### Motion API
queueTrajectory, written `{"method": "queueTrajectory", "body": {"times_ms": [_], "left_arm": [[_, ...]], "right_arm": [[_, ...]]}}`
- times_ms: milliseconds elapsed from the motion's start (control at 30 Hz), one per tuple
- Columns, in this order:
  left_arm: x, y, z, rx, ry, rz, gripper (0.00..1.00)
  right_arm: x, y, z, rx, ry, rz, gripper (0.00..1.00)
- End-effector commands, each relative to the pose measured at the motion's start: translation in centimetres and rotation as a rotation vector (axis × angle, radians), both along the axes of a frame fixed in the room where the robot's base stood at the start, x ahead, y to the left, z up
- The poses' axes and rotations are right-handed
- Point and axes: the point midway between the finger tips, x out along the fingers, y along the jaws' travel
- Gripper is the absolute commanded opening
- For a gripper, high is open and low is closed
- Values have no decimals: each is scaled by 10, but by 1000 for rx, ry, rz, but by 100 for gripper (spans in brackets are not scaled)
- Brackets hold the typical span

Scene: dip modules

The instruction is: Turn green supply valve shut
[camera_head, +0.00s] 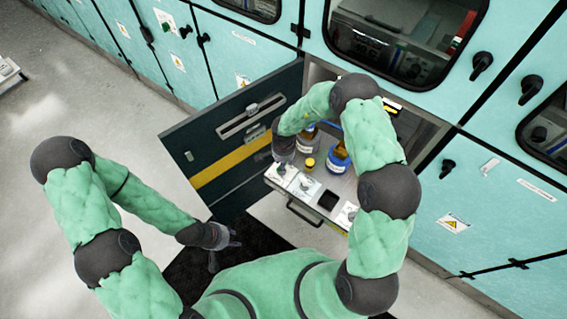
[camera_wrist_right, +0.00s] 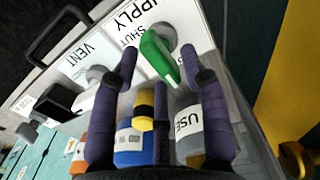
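The green supply valve handle (camera_wrist_right: 160,58) shows in the right wrist view on a grey round knob, by a white label reading SUPPLY and SHUT. My right gripper (camera_wrist_right: 158,62) is open, with its dark fingers on either side of the handle. Gaps seem to remain, and I cannot tell whether a finger touches it. In the head view, my right gripper (camera_head: 282,158) is at the left end of the pulled-out drawer panel, and it hides the green handle. My left gripper (camera_head: 224,243) is open and empty, low in front of the cabinets, away from the valve.
An open dark door (camera_head: 235,135) stands left of the drawer.

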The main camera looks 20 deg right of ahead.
Motion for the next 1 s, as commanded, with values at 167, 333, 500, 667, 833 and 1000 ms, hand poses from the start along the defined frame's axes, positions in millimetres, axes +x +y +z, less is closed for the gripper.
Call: {"method": "queueTrajectory", "body": {"times_ms": [167,333,500,667,833,1000], "left_arm": [[0,0,0,0,0,0,40],[0,0,1,0,0,0,40],[0,0,8,0,0,0,40],[0,0,23,0,0,0,40],[0,0,45,0,0,0,40],[0,0,65,0,0,0,40]], "right_arm": [[0,0,0,0,0,0,0],[0,0,0,0,1,-2,0],[-1,0,1,0,3,-32,0],[-2,1,3,0,4,-105,0],[-3,1,5,0,5,-235,0],[-4,2,4,0,4,-392,0]]}}
